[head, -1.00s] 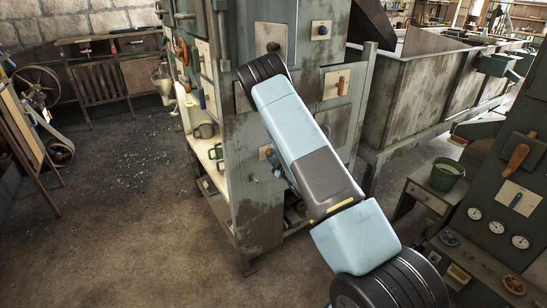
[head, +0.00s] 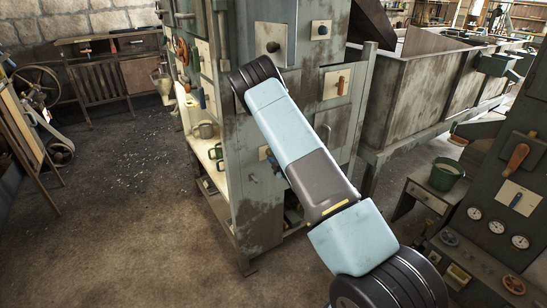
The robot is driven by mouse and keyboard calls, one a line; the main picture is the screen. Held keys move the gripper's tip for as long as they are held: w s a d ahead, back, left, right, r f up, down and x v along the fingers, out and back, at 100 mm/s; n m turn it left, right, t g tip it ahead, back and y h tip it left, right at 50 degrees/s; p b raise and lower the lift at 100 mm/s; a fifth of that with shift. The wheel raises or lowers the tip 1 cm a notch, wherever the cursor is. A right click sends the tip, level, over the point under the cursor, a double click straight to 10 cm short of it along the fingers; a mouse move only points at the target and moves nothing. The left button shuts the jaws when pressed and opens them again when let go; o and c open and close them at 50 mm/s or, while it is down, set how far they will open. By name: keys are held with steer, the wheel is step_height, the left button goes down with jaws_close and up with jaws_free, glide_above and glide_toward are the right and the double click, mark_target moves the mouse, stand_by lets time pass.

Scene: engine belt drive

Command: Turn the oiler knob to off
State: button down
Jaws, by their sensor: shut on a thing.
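My arm crosses the front of a worn grey-green cabinet (head: 258,205), and its far joint is near the cabinet's left corner. My gripper does not show; the arm's own links may hide it. I cannot tell which control is the oiler knob. The cabinet front carries a dark round knob (head: 273,47), a blue knob (head: 322,30) and an orange handle (head: 341,85), each on a pale plate. Another pale plate (head: 264,152) with a small blue-grey part beside it is partly covered by my arm.
A control panel with an orange lever (head: 516,157), a blue lever (head: 516,200) and several gauges stands at the right. A green bucket (head: 445,174) sits beside it. A wooden bench (head: 118,72) is at the back left. Floor at the left front is clear.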

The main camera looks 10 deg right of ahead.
steer(key=shift+s+a+f, duration=0.1)
steer(key=shift+a+f, duration=0.05)
steer(key=shift+f, duration=0.1)
steer(key=c, duration=1.2)
jaws_free()
steer(key=o, duration=0.4)
steer(key=shift+r, duration=0.1)
steer(key=v, duration=1.3)
steer(key=shift+s+d, duration=0.2)
steer(key=shift+s, duration=0.1)
